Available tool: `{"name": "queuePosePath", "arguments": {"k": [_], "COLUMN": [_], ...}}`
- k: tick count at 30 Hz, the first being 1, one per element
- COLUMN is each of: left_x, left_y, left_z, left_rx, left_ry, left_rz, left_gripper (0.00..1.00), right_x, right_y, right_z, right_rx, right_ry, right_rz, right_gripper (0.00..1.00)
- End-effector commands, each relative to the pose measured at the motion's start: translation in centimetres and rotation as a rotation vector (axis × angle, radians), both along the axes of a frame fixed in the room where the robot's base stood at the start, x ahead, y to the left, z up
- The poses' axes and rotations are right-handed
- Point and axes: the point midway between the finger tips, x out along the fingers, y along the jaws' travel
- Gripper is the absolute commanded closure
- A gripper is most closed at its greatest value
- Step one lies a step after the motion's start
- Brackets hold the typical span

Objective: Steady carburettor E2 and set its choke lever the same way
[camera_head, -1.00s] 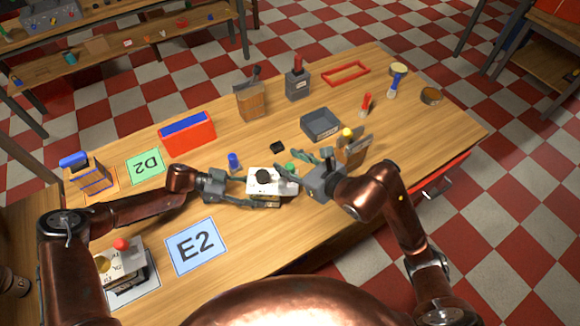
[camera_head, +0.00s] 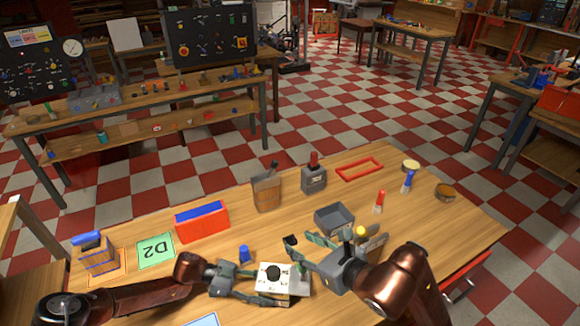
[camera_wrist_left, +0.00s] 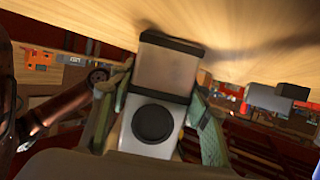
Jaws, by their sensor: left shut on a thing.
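A carburettor with a pale top and a black round cap (camera_head: 273,273) is between the fingers of my left gripper (camera_head: 262,284), which is shut on it. Its marking is too small to read. In the left wrist view, the carburettor (camera_wrist_left: 152,124) has a finger along each side. My right gripper (camera_head: 308,256) is open, its fingers apart just right of and behind the carburettor. A green part (camera_head: 301,270) shows close to the lower finger; I cannot tell whether they touch. The choke lever is not clear. The blue E2 card (camera_head: 203,320) shows only at the bottom edge.
A blue peg (camera_head: 244,253), a small black piece (camera_head: 290,240) and a grey tray (camera_head: 334,218) stand close behind the grippers. A red and blue box (camera_head: 202,222) and the green D2 card (camera_head: 156,251) are to the left. The table is clear towards the right front.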

Motion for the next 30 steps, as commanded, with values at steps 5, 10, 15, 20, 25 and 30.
{"name": "queuePosePath", "arguments": {"k": [5, 10, 15, 20, 25, 30], "left_x": [0.0, 0.0, 0.0, 0.0, 0.2, 0.7], "left_y": [0.0, 0.0, 0.0, 0.0, 0.6, 3.0], "left_z": [0.0, 0.0, 0.0, 0.0, 0.2, 1.1], "left_rx": [0.0, 0.0, 0.0, 0.0, 0.001, 0.001], "left_ry": [0.0, 0.0, 0.0, 0.0, -0.001, -0.001], "left_rz": [0.0, 0.001, 0.0, 0.0, 0.002, 0.004], "left_gripper": [0.78, 0.45, 0.36, 0.36, 0.36, 0.36], "right_x": [0.0, 0.0, 0.0, 0.0, 0.0, 0.0], "right_y": [0.0, 0.0, 0.0, 0.0, 0.0, 0.0], "right_z": [0.0, 0.0, 0.0, 0.0, 0.0, 0.0], "right_rx": [0.0, 0.0, 0.0, 0.0, 0.0, 0.0], "right_ry": [0.0, 0.0, 0.0, 0.0, 0.0, 0.0], "right_rz": [0.0, 0.0, 0.0, 0.0, 0.0, 0.0], "right_gripper": [0.62, 0.62, 0.62, 0.62, 0.62, 0.62]}}
